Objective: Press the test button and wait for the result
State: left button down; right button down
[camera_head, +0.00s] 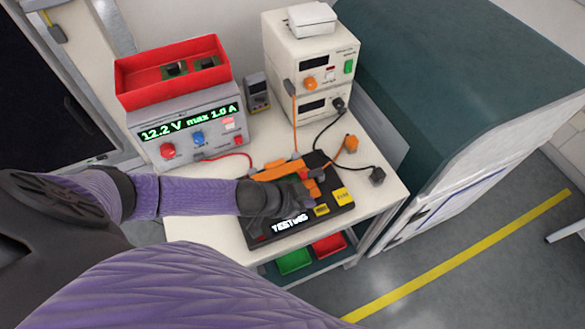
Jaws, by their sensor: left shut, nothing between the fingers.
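The black test fixture (273,237) lies on the white table, and its display reads "TESTING" (290,224). Its orange bar (278,171) runs across the back. Yellow labels (342,196) sit on its right side. My left gripper (308,188) is shut and empty, over the middle of the fixture. The gripper and my arm hide part of the fixture, including the test button if it is there; I cannot tell whether the fingers touch it. My right gripper is not in view.
A power supply (190,148) reading "12.2 V max 1.0 A" carries a red tray (130,91) with circuit boards. Stacked instruments (281,60) and a multimeter (257,92) stand behind. Cables cross the table (384,205). Green (294,262) and red (329,245) bins sit below.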

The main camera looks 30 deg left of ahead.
pick_arm(q)
jog(key=p+v, duration=0.1)
jog(key=v, duration=0.4)
jog(key=shift+a+r, duration=0.15)
jog(key=shift+r, duration=0.15)
dwell(0.4)
